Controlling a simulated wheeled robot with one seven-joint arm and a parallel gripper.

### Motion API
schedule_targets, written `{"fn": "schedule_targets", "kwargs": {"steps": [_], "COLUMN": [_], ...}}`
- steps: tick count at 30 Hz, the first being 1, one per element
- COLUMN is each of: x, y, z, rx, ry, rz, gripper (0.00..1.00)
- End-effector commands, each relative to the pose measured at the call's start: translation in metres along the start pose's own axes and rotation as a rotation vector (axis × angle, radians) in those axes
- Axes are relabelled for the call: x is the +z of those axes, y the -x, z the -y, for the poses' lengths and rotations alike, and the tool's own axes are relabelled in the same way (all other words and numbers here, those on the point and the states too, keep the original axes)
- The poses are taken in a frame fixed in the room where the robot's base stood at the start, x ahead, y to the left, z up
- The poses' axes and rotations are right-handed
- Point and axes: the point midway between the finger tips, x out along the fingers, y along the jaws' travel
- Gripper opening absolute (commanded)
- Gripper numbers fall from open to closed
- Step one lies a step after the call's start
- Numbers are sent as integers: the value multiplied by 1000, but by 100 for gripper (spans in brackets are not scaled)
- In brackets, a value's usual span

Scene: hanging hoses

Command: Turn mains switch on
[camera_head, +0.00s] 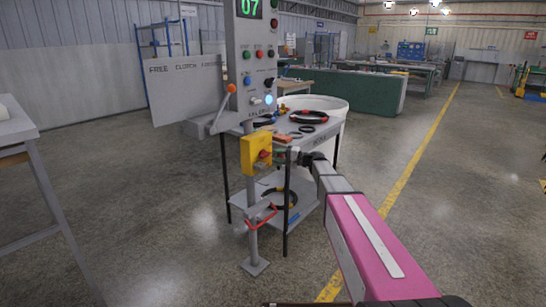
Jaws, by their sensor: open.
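A yellow switch box (252,158) with a red knob (264,156) is fixed to a grey post below a control panel. I take this as the mains switch; the knob's setting is too small to read. My pink and grey arm comes in from the lower right. My gripper (281,157) is open just right of the knob, close to it. I cannot tell whether its fingers touch or surround the knob.
The grey control panel (248,55) above has coloured buttons, a lit green display and an orange-tipped lever (231,89). A table (322,128) with hoses stands behind the post. A grey bench (14,128) stands at the left. The floor right of my arm is clear.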

Motion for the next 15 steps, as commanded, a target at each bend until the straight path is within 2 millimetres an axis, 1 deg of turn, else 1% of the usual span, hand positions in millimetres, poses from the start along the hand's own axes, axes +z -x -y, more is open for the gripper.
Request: {"fn": "schedule_targets", "kwargs": {"steps": [1, 3, 9, 15], "x": [1, 1, 0, 0], "y": [12, 25, 57, 72], "z": [0, 0, 0, 0], "rx": [0, 0, 1, 1], "ry": [0, 0, 0, 0], "rz": [-1, -2, -2, 0], "gripper": [40, 40, 40, 40]}}
